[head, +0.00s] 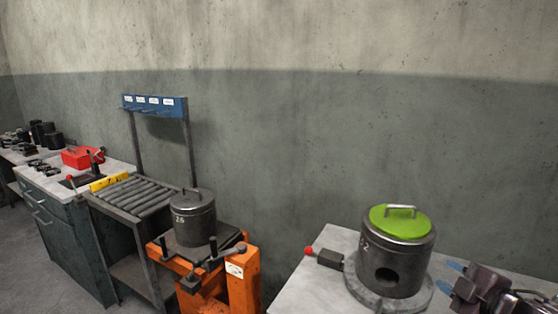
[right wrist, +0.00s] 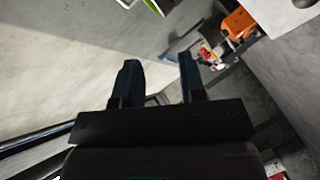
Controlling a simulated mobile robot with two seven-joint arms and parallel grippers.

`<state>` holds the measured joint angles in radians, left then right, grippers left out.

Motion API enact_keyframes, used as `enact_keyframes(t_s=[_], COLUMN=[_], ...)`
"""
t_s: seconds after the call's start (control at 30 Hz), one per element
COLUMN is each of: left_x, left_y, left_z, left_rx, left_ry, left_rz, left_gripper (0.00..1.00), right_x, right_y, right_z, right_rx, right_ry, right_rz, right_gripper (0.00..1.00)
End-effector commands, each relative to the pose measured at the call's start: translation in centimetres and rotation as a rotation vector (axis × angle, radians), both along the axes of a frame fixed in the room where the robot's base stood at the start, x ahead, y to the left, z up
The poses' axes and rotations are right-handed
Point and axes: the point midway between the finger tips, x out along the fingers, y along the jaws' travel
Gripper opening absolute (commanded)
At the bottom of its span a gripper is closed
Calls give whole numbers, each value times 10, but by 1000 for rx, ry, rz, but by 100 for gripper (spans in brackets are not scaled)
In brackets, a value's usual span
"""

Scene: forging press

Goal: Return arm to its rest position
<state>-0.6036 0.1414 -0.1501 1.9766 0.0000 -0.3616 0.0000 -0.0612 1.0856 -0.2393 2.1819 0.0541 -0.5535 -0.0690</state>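My right gripper (head: 457,279) shows at the lower right of the head view, beside the dark cylinder with the green lid (head: 400,222). In the right wrist view my right gripper (right wrist: 160,80) has its two dark fingers apart, with nothing between them. The cylinder (head: 392,268) stands upright on a round base on the pale table. A small gap shows between the fingertips and the cylinder. My left gripper is in neither view.
The pale table (head: 318,285) fills the lower right. An orange stand (head: 243,285) bears a dark lidded pot (head: 193,220). A roller rack (head: 132,195), a blue sign rail (head: 155,105) and a cabinet with a red box (head: 82,157) stand farther left. Floor shows at the lower left.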

Motion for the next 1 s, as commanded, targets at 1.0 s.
enact_keyframes(t_s=[1.0], left_x=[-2], left_y=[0], left_z=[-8], left_rx=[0], left_ry=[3], left_rz=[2], left_gripper=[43], right_x=[-170], right_y=[87], right_z=[-277], right_rx=[867], right_ry=[304], right_rz=[-521], right_gripper=[38])
